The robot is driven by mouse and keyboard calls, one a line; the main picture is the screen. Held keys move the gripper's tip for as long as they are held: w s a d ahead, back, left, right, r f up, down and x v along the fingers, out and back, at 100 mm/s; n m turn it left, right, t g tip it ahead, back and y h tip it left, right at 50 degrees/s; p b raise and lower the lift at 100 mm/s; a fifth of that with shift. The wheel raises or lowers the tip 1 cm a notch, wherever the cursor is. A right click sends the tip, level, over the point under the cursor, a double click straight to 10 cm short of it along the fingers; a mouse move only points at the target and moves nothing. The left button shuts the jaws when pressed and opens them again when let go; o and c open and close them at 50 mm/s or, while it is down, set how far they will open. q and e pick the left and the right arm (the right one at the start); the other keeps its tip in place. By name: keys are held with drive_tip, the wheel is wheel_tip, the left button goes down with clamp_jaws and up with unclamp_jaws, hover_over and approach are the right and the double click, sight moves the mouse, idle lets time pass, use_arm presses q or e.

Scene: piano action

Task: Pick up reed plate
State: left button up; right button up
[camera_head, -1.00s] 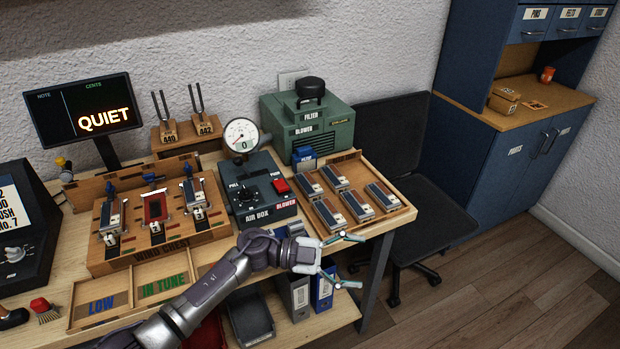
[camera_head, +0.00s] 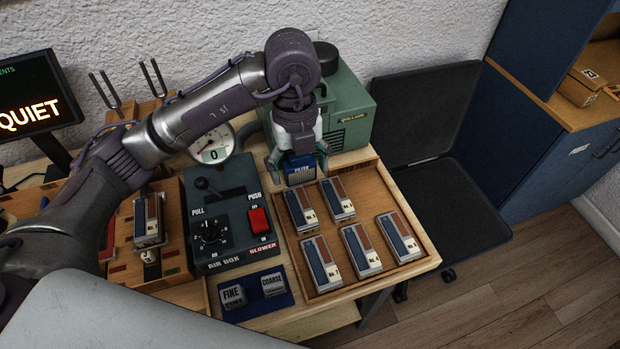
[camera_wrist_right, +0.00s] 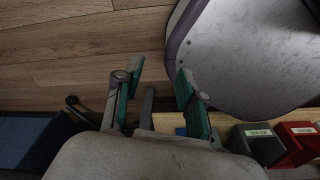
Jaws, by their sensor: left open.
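Several reed plates, small blocks with blue, red-brown and silver stripes, lie in a wooden tray (camera_head: 372,193) in the head view. Two are in the back row, a left one (camera_head: 300,208) and a right one (camera_head: 337,200); three are in the front row, the middle one (camera_head: 360,250) among them. Another reed plate (camera_head: 148,220) stands on the wooden wind chest at left. My left gripper (camera_head: 299,162) is open above the tray's back edge, its fingers either side of a small blue block (camera_head: 300,172). My right gripper (camera_wrist_right: 158,98) is open and empty in the wrist view.
The air box (camera_head: 228,215) with knob and red switch stands left of the tray, the green blower (camera_head: 350,105) behind it. Fine and coarse blocks sit on a blue pad (camera_head: 287,299) in front. A dark chair (camera_head: 440,200) stands to the right.

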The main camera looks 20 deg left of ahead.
use_arm(q)
hover_over(300, 206)
drive_tip(key=f, duration=0.5)
drive_tip(key=shift+s+a+f+p, duration=0.15)
drive_tip(key=shift+s+p, duration=0.2)
drive_tip(key=f, duration=0.3)
drive_tip(key=shift+w+f+p, duration=0.1)
drive_tip(key=shift+w+p, duration=0.1)
drive_tip(key=shift+p, duration=0.1)
wheel_tip(300, 206, down, 4)
drive_tip(key=shift+r+p, duration=0.2)
drive_tip(key=shift+p, duration=0.4)
drive_tip(key=shift+w+f, duration=0.1)
drive_tip(key=shift+f, duration=0.4)
drive_tip(key=c, duration=1.3)
use_arm(e)
drive_tip(key=shift+s+d+r, duration=0.2)
drive_tip(key=shift+s+r, duration=1)
drive_tip(key=shift+s, duration=0.05)
